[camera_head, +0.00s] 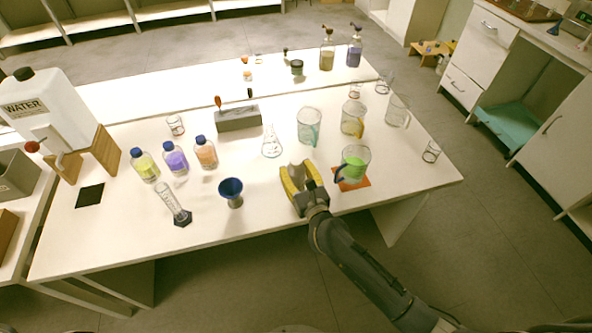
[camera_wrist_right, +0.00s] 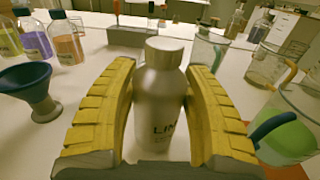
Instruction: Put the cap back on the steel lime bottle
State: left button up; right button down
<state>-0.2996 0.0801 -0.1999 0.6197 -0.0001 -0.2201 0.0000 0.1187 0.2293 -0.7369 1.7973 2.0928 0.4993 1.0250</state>
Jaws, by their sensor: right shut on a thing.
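The steel bottle (camera_wrist_right: 160,105), with lettering starting "LIM", stands upright between the yellow fingers of my right gripper (camera_wrist_right: 160,120). A pale, flat-topped cap (camera_wrist_right: 165,50) sits on its neck in the right wrist view. I cannot tell how tightly the cap is seated. In the head view, my right gripper (camera_head: 299,180) is shut around the bottle near the table's front edge, and the bottle is small and partly hidden there. My left gripper is not in view.
A jug of green liquid (camera_head: 354,163) stands on an orange mat close to the right of my gripper. A blue funnel (camera_head: 231,190) and an empty flask (camera_head: 271,145) stand to the left. Several capped bottles stand farther left. A grey rack (camera_head: 238,120) is behind.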

jog(key=shift+f, duration=0.1)
dwell(0.3)
jog(key=c, duration=0.6)
grip_release()
jog(key=shift+s, duration=0.2)
jog(key=v, duration=1.1)
jog(key=shift+s+d, duration=0.15)
jog(key=shift+s, duration=0.15)
jog(key=shift+r, duration=0.25)
